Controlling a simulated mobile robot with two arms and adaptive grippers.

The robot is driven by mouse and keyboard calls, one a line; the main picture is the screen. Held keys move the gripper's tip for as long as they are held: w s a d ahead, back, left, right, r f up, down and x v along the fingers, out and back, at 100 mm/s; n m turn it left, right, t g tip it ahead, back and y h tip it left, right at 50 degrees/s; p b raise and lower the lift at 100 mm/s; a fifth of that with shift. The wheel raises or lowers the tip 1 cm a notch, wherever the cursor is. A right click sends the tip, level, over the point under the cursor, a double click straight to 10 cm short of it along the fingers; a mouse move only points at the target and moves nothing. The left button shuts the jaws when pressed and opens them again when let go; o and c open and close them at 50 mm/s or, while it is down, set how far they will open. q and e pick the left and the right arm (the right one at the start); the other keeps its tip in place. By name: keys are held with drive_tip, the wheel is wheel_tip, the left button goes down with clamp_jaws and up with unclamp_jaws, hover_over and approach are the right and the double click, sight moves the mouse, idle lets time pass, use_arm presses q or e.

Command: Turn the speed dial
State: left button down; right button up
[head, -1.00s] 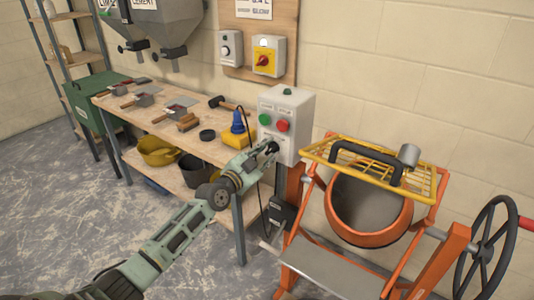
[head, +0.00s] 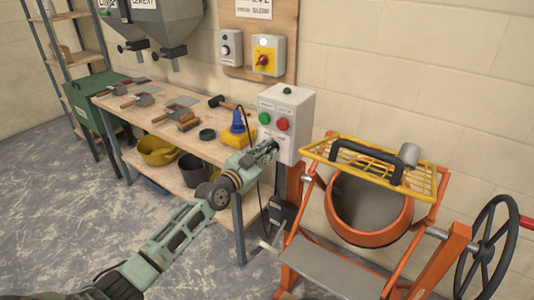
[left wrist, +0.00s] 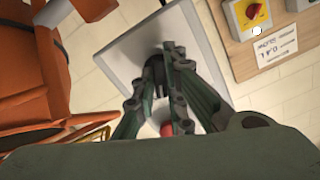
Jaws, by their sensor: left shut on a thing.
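The grey control box (head: 288,103) stands at the left of the orange mixer, with a green button (head: 264,118) and a red button (head: 283,124) on its front. My left gripper (head: 272,147) reaches the lower part of that front, below the buttons. In the left wrist view, its fingers (left wrist: 158,72) are closed around a small dark dial (left wrist: 157,70) on the box face. The fingers hide most of the dial, so its pointer and setting cannot be read. The red button (left wrist: 167,129) shows between the fingers. My right gripper is out of view.
The orange mixer drum (head: 368,205) with a yellow grille (head: 410,178) is right of the box. A wooden bench (head: 160,122) with trowels, a mallet and a yellow-blue plug stands left. A yellow isolator with a red knob (head: 262,60) is on the wall board above.

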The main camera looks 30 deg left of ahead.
use_arm(q)
drive_tip(key=n, duration=0.6)
drive_tip(key=shift+b, duration=0.4)
drive_tip(key=n, duration=0.5)
drive_tip(key=shift+n, duration=0.4)
drive_tip(key=c, duration=1.8)
unclamp_jaws()
drive_tip(key=s+a, duration=0.1)
drive_tip(key=s, duration=1.1)
drive_tip(key=shift+a, duration=0.3)
drive_tip(key=shift+f, duration=0.1)
